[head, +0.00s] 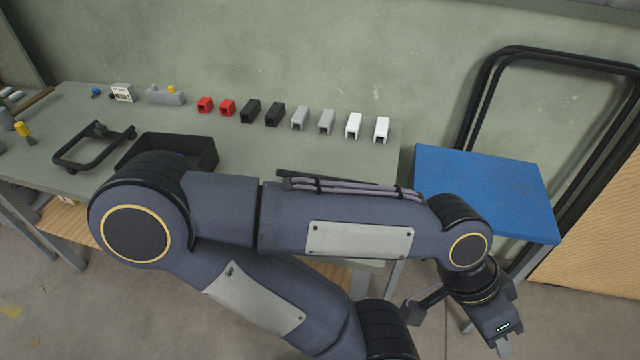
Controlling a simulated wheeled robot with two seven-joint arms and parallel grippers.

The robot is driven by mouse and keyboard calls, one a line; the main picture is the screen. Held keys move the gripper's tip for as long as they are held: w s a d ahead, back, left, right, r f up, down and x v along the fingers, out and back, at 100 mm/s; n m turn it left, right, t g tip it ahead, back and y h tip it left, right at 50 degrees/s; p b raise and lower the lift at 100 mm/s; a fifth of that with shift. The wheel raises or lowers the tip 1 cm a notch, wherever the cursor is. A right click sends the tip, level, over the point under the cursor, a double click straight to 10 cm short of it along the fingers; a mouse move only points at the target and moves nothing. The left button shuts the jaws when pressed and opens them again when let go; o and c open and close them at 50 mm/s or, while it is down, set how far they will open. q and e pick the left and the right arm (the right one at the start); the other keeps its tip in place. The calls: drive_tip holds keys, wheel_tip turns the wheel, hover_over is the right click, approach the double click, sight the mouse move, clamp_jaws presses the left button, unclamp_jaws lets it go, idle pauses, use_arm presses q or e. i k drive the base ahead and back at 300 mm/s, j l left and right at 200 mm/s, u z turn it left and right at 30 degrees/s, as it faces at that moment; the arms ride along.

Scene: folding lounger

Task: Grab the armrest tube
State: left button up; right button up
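One of my arms crosses the middle of the head view and hides much of the table's front; by where it enters at the bottom, I take it as my right. Its gripper (503,343) points down at the lower right, in front of the blue panel. I cannot tell whether its fingers are open or shut. I see nothing clearly held. A dark straight bar (345,183) lies along the table's front right, partly hidden behind my arm; it may be the armrest tube, but I cannot be sure. A black looped frame (68,158) lies at the table's left. My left gripper is not in view.
The green-grey table (250,150) carries a row of red, black, grey and white brackets (299,117) and a black open bin (195,148). A blue panel (485,185) stands right of it. Large black tube frames (560,55) lean on the wall.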

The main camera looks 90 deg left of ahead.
sight(279, 172)
drive_tip(key=i+u, duration=0.15)
drive_tip(key=u, duration=0.35)
drive_tip(key=i+u, duration=0.15)
drive_tip(key=u, duration=0.3)
drive_tip(key=i+l+u, duration=0.1)
drive_tip(key=u, duration=0.4)
drive_tip(key=i+u, duration=0.1)
drive_tip(key=u, duration=0.4)
drive_tip(key=i+l+u, duration=0.1)
drive_tip(key=u, duration=0.85)
drive_tip(key=i+l+u, duration=0.1)
drive_tip(key=u, duration=0.4)
drive_tip(key=l+u, duration=0.25)
drive_tip(key=u, duration=0.2)
drive_tip(key=l+u, duration=0.15)
drive_tip(key=u, duration=0.35)
drive_tip(key=l+u, duration=0.25)
drive_tip(key=u, duration=0.15)
drive_tip(key=l+u, duration=0.6)
drive_tip(key=u, duration=0.25)
